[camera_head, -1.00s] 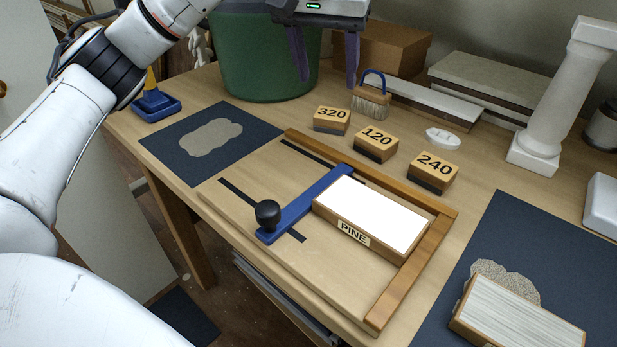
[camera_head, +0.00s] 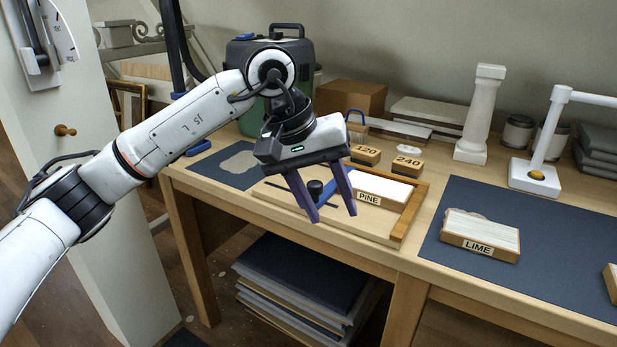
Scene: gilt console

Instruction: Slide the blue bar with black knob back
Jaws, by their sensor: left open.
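The blue bar (camera_head: 328,198) lies across a light wooden board, along the left side of a block labelled PINE (camera_head: 382,187). The fingers hide much of the bar. Its black knob (camera_head: 315,188) stands upright at the bar's near end. My left gripper (camera_head: 332,215) points down, its two purple fingers spread open. In the picture the knob appears between the fingers; I cannot tell whether they are level with it, and no contact is clear. My right gripper is not in view.
A wooden fence (camera_head: 409,214) edges the board on the right. Number blocks, including 240 (camera_head: 407,163), stand behind it. A block labelled LIME (camera_head: 480,236) lies on a dark mat (camera_head: 560,215) to the right. Stacked sheets (camera_head: 300,285) lie below the table.

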